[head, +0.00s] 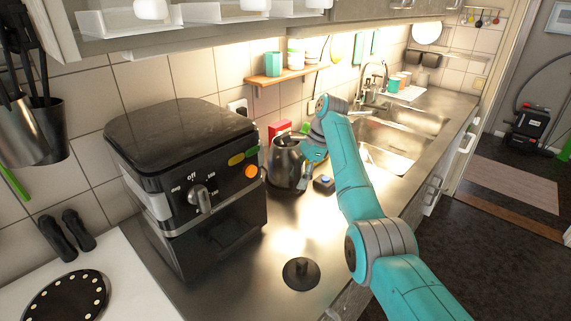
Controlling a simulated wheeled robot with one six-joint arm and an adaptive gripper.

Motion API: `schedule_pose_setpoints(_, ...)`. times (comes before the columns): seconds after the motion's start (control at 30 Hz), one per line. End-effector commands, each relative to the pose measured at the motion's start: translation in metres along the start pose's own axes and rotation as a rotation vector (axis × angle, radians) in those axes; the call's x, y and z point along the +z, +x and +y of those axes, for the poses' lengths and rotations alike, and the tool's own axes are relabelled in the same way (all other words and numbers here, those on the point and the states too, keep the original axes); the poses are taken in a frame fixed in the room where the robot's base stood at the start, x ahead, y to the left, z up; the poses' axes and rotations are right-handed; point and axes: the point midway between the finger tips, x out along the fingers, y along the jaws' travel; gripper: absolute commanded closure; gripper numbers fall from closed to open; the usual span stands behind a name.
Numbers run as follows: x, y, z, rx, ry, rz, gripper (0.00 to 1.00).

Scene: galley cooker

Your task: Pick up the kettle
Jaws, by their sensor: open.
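The kettle (284,164) is dark and shiny and stands upright on the steel worktop, just right of the large black appliance. My gripper (305,172) is at the kettle's right side, reaching down from my teal arm. It is open. Its fingers look small and partly overlap the kettle's right edge, so I cannot tell whether they touch it or surround its handle.
The black air fryer (184,140) stands close on the kettle's left. A sink (388,160) lies beyond. The front worktop is mostly clear.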

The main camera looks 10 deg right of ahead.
Motion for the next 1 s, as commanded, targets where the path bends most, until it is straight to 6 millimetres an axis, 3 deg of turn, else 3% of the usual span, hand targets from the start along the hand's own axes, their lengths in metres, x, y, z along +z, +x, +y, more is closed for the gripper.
schedule_pose_setpoints(0.1,0.001,0.01,0.0,-0.001,0.0,0.0,0.46)
schedule_pose_setpoints(0.3,0.001,0.01,0.0,-0.001,0.0,0.0,0.48)
schedule_pose_setpoints(0.5,0.001,0.01,0.0,-0.001,0.0,0.0,0.98)
schedule_pose_setpoints(0.87,0.001,0.007,-0.001,-0.002,-0.001,0.0,1.0)
schedule_pose_setpoints(1.0,0.004,-0.007,-0.002,-0.003,-0.002,0.0,1.0)
